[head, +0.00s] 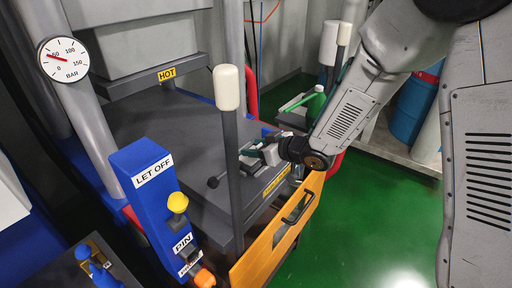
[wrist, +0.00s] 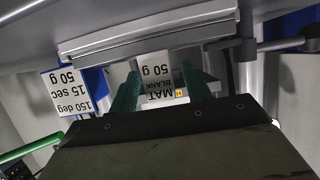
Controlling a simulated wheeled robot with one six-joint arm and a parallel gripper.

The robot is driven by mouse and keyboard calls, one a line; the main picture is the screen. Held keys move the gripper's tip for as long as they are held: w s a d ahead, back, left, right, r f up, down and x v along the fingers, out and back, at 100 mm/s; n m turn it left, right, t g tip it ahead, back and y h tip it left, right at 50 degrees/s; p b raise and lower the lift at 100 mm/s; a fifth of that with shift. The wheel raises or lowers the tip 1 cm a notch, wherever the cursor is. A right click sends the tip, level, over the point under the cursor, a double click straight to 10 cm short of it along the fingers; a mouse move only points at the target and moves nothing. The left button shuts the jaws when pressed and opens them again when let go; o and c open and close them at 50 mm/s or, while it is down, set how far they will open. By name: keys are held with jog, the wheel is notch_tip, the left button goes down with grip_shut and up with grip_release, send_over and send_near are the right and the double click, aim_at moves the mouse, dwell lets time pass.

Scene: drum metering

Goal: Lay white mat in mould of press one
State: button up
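Press one, as I take it, fills the left and middle of the head view, with a dark lower bed (head: 150,130) under a raised block marked HOT (head: 125,75). My gripper (head: 250,153) is low over the bed's right side, by a grey plate-like part (head: 262,178). I cannot tell whether that part is the mould.
A blue LET OFF post (head: 150,195) and a white-topped lever (head: 228,88) stand in front of the bed. An orange gate (head: 265,250) runs along its right edge. A gauge (head: 63,59) is at upper left. Green floor (head: 370,220) lies clear to the right.

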jog(key=shift+r, duration=0.1)
jog(key=shift+r, duration=0.15)
jog(key=s+d+r+m+h, duration=0.2)
jog(key=s+d+r+h, duration=0.15)
jog(key=d, duration=0.45)
jog(key=s+d+r+m+t+h, duration=0.1)
jog(key=s+d+r+m+h, duration=0.25)
jog(key=d, duration=0.55)
jog(key=s+d+r+m+h, duration=0.1)
jog(key=s+d+r+h, duration=0.3)
jog(key=d, duration=0.4)
jog(key=s+r+m+g, duration=0.2)
jog(key=s+g, duration=0.2)
jog(key=s, duration=0.8)
jog(key=s+r+m+g, duration=0.2)
jog(key=s+g, duration=0.2)
jog(key=s, duration=0.8)
jog(key=shift+d+r, duration=0.1)
jog(key=shift+c, duration=0.2)
